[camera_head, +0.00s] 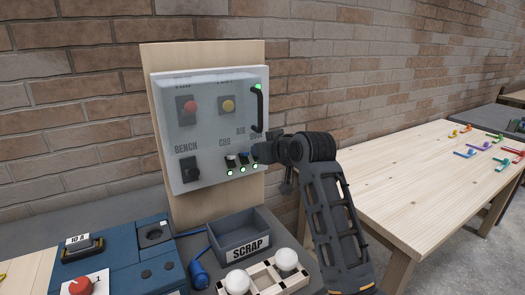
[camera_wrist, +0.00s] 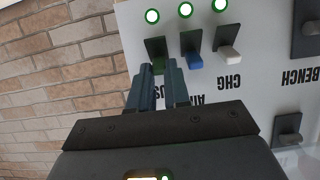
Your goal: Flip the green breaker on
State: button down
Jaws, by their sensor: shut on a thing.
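The green breaker (camera_wrist: 158,64) sits at the end of a row of three on the panel, beside the blue breaker (camera_wrist: 194,62) and the white breaker (camera_wrist: 228,53). My gripper (camera_wrist: 160,72) is shut on the green breaker, its fingers on either side of the lever. In the head view my gripper (camera_head: 259,152) reaches the panel's lower right and hides the green breaker. The three round lamps by the breakers, such as the one at the green breaker (camera_wrist: 152,16), glow white-green. In the wrist view the panel appears upside down.
The grey panel (camera_head: 208,100) stands on a wooden backboard, with a black handle (camera_head: 260,110) at its right edge. Red and yellow buttons and a BENCH switch (camera_head: 190,170) are on it. Below are a SCRAP bin (camera_head: 233,228) and a rack with white knobs (camera_head: 264,281).

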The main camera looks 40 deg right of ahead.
jog(key=c, duration=1.4)
grip_release()
jog(key=shift+o, duration=0.2)
jog(key=b+v, duration=0.1)
jog(key=v, duration=0.6)
jog(key=shift+s, duration=0.35)
jog(key=shift+a+r, duration=0.1)
